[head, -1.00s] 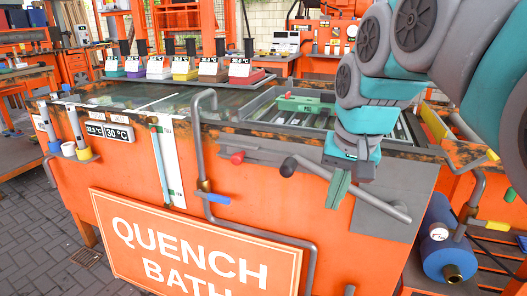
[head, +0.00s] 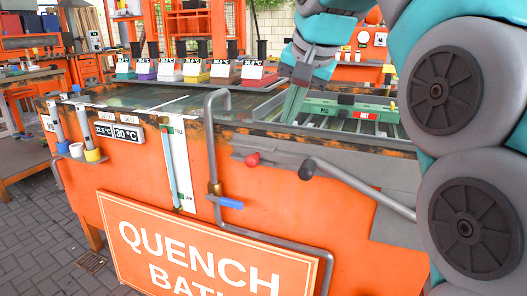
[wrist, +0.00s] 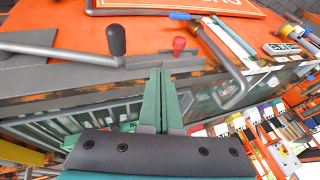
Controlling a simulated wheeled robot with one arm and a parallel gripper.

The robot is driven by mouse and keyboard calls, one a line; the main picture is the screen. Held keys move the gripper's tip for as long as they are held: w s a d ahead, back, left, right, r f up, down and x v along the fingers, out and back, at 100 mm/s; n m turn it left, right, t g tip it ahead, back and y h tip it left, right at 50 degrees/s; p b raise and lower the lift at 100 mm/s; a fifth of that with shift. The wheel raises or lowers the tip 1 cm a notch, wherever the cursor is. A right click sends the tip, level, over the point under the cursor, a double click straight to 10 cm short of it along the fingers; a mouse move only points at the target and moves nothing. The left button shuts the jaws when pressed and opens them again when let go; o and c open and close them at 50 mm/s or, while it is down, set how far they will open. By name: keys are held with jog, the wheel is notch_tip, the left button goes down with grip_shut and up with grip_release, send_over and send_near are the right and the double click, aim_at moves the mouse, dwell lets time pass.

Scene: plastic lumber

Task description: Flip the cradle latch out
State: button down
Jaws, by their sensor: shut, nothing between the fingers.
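The green cradle (head: 393,115) lies in the right part of the quench bath, above a slatted grid. It has a dark block and a red label on top. I cannot tell for sure which part is its latch. A short grey lever with a red knob (head: 253,159) sits on the tank's front near the rim. It also shows in the wrist view (wrist: 179,44), just beyond my fingertips. My gripper (head: 289,118) has green fingers pointing down at the tank's rim, left of the cradle. In the wrist view my gripper (wrist: 160,72) is shut and empty.
A long grey bar with a dark knob (head: 307,170) juts from the tank front. A bent grey pipe (head: 209,130) rises at its left. Several coloured-base gauges (head: 196,72) line the back edge. The QUENCH BATH sign (head: 205,255) hangs below.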

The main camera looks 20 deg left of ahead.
dwell(0.3)
send_near(270, 160)
notch_tip(270, 160, down, 3)
jog(key=s, duration=0.2)
jog(key=shift+w+a+f, duration=0.15)
jog(key=shift+w+a, duration=0.05)
jog(key=shift+a, duration=0.4)
jog(key=shift+w+a+f, duration=0.1)
jog(key=shift+w+a, duration=0.1)
jog(key=shift+a, duration=0.4)
jog(key=shift+a+f, duration=0.3)
jog(key=shift+a, duration=0.3)
